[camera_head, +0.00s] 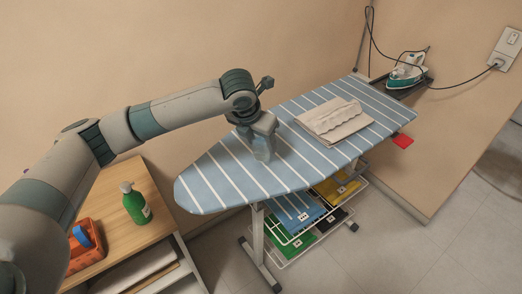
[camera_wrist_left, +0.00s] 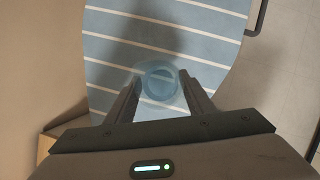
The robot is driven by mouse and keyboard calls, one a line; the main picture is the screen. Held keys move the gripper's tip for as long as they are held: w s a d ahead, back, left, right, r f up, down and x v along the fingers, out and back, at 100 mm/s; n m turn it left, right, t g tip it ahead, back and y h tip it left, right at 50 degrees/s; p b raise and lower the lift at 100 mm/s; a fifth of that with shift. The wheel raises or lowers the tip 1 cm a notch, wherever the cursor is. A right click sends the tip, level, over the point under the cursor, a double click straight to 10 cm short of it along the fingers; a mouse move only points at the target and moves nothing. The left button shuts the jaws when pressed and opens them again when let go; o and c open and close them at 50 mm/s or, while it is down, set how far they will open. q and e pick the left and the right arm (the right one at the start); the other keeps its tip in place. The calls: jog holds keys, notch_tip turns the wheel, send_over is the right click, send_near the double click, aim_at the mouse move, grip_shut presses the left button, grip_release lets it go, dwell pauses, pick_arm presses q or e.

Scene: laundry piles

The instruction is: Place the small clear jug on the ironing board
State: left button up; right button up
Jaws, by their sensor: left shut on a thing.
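The ironing board (camera_head: 215,185) has a blue cover with white stripes and stands against the wall. My left gripper (camera_head: 262,150) is over the board's left half, pointing down. In the left wrist view my left gripper (camera_wrist_left: 160,95) is shut on the small clear jug (camera_wrist_left: 157,80), which shows between the fingers over the striped cover. In the head view the jug is mostly hidden by the gripper, and I cannot tell whether it touches the board. My right gripper is not in view.
A folded beige cloth (camera_head: 333,120) lies on the board, right of my gripper. An iron (camera_head: 407,72) stands on the rest at the far end. A green bottle (camera_head: 136,204) and an orange basket (camera_head: 85,250) are on the wooden shelf at left. Folded coloured cloths lie on the rack below.

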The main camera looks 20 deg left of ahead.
aim_at(260, 150)
pick_arm(q)
notch_tip(260, 150, down, 3)
jog(key=shift+s+r+p, duration=0.1)
jog(key=shift+r+p, duration=0.05)
jog(key=shift+p, duration=0.5)
jog(key=shift+f, duration=0.6)
jog(key=shift+f, duration=0.1)
jog(key=o, duration=1)
jog(key=shift+r, duration=0.45)
jog(key=b+v, duration=0.2)
jog(key=v, duration=0.9)
jog(key=shift+s+r, duration=0.1)
jog(key=shift+r, duration=0.05)
